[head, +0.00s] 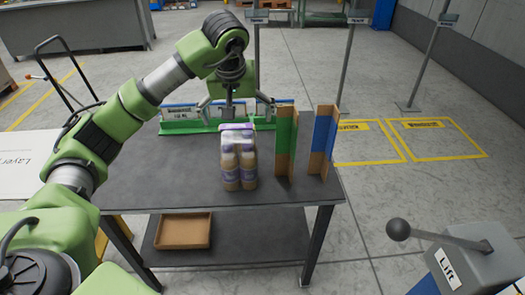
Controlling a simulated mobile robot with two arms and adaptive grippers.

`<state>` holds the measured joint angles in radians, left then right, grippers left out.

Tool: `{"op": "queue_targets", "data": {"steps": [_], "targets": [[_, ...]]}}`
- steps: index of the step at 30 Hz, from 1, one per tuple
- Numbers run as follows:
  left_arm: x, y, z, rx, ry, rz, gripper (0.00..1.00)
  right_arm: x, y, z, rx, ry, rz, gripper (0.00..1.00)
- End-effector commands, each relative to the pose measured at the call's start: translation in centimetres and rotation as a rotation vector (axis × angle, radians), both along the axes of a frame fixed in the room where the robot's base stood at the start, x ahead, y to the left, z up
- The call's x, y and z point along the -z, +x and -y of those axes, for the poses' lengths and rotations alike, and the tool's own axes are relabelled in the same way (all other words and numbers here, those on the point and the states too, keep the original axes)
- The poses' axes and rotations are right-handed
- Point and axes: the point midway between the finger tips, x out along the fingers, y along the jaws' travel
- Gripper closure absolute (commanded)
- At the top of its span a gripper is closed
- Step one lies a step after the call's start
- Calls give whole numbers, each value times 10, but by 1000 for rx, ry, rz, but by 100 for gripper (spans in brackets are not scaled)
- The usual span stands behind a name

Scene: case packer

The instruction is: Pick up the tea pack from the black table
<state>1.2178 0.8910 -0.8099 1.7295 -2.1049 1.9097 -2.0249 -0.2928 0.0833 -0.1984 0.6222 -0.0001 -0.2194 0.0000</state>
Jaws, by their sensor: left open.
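The tea pack (238,168), several bottles with tan contents and purple-white labels wrapped together, stands upright on the black table (180,188). My left gripper (230,112) is at the end of the green arm. It is open, with its fingers spread, just above or behind the top of the pack. It holds nothing, and I cannot tell whether it touches the pack. My right gripper is not in view.
A green divider (286,140) and a blue divider (322,142) stand right of the pack. A green rack (180,127) lines the table's back edge. A cardboard tray (183,231) lies on the lower shelf. A Lift lever (399,230) is at the right front.

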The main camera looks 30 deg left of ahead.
Motion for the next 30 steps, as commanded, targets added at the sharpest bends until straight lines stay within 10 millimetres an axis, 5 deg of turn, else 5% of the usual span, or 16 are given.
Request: {"op": "queue_targets", "data": {"steps": [4, 12, 30], "targets": [[5, 1, -11, 4, 38, 0, 0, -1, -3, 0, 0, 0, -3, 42], [54, 18, -20, 3, 32, -1, 0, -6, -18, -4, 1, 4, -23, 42], [116, 40, -29, 2, 30, 2, 0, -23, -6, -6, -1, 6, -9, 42]]}}
